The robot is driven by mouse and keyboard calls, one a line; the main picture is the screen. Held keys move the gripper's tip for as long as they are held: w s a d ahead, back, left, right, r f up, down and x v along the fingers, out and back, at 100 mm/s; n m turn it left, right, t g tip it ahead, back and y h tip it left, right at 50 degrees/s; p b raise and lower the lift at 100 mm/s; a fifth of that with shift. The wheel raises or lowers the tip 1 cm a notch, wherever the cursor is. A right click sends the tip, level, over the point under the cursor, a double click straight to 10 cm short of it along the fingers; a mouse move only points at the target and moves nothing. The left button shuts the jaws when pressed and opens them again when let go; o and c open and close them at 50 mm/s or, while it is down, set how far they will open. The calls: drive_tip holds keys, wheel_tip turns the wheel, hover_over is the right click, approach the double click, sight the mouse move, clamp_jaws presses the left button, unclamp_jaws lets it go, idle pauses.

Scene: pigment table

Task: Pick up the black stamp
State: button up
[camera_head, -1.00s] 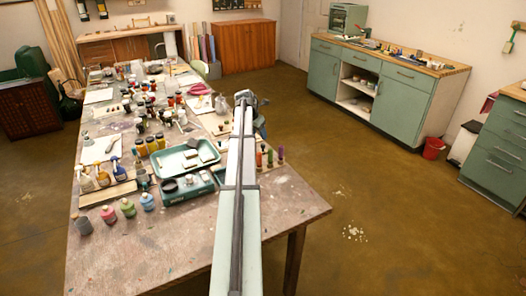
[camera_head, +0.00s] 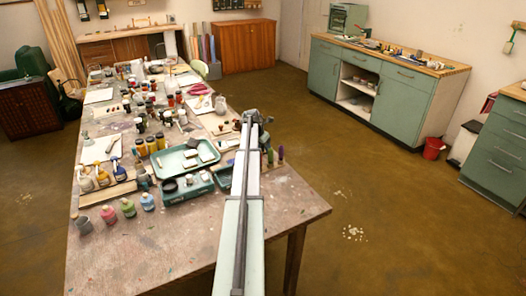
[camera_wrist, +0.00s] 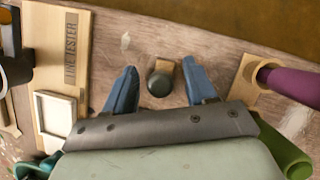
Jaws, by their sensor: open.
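In the wrist view, a small dark, round-topped object (camera_wrist: 159,86), which looks like the black stamp, stands on the worn tabletop with a bit of pale wood behind it. My gripper (camera_wrist: 159,74) is open, with one blue finger to the left and one to the right of the dark object. Clear gaps show on both sides, so neither finger appears to touch it. In the head view my gripper (camera_head: 252,118) is small, over the table's right side, and my arm hides the stamp.
In the wrist view, a purple handle (camera_wrist: 292,86) and a green one (camera_wrist: 284,150) are close on the right. A wooden "LINE TESTER" board (camera_wrist: 68,25) lies left. In the head view, a teal tray (camera_head: 178,161) and paint bottles crowd the table (camera_head: 150,250); its front is bare.

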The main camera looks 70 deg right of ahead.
drive_tip(key=shift+c, duration=0.2)
clamp_jaws()
idle(0.3)
drive_tip(key=shift+r, duration=0.1)
wheel_tip(320, 180, up, 10)
drive_tip(key=shift+f, duration=0.1)
idle(0.4)
